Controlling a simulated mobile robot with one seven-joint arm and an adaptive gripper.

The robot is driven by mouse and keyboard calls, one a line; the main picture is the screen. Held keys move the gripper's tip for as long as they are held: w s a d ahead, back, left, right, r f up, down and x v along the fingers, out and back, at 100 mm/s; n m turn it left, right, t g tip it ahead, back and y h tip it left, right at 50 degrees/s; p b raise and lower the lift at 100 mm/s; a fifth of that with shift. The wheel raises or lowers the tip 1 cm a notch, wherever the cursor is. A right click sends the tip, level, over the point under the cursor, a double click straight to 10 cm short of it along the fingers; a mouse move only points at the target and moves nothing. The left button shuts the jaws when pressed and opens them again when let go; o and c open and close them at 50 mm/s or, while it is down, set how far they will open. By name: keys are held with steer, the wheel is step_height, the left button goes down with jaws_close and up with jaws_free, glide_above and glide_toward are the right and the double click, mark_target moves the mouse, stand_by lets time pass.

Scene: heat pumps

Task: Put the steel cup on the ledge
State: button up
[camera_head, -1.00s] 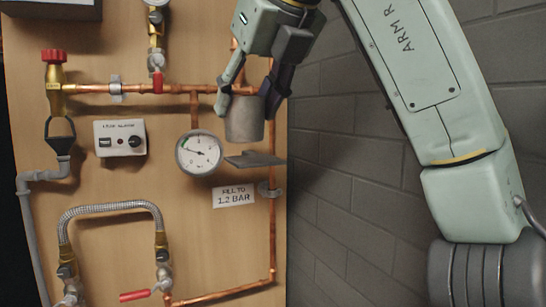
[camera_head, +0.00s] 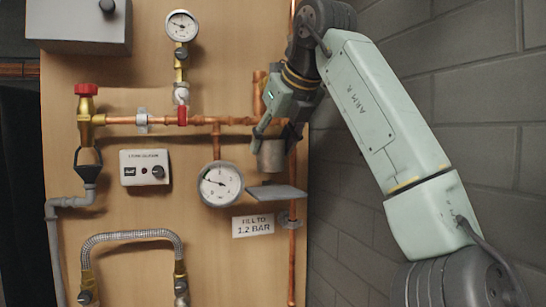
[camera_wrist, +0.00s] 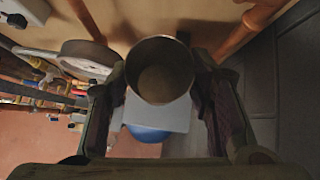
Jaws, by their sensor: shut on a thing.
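The steel cup (camera_head: 271,157) is a plain grey cylinder, held upright between the fingers of my gripper (camera_head: 277,132). In the wrist view I look into the open mouth of the cup (camera_wrist: 160,70), with a dark finger on either side. The ledge (camera_head: 277,192) is a small flat grey shelf on the wooden board, right of the round gauge. The cup is above the ledge, with a small gap between them in the head view. In the wrist view the ledge (camera_wrist: 158,113) shows as a pale plate below the cup, partly hidden by it.
A round gauge (camera_head: 220,184) stands close left of the cup and ledge. Copper pipe (camera_head: 240,121) runs behind the gripper, and a vertical pipe (camera_head: 292,240) passes right of the ledge. A brick wall (camera_head: 350,220) is at the right.

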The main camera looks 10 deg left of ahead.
mark_target(278, 151)
steer(key=f, duration=0.1)
steer(key=w+f, duration=0.1)
steer(key=shift+a+f, duration=0.15)
steer(key=shift+f, duration=0.2)
steer(key=shift+s+f, duration=0.1)
steer(key=shift+f, duration=0.35)
steer(key=shift+f, duration=0.15)
steer(key=o, duration=1.3)
steer(key=shift+c, duration=0.2)
steer(key=shift+r, duration=0.2)
steer(key=v, duration=0.7)
steer(key=shift+s+d+r, duration=0.1)
steer(key=shift+d, duration=0.1)
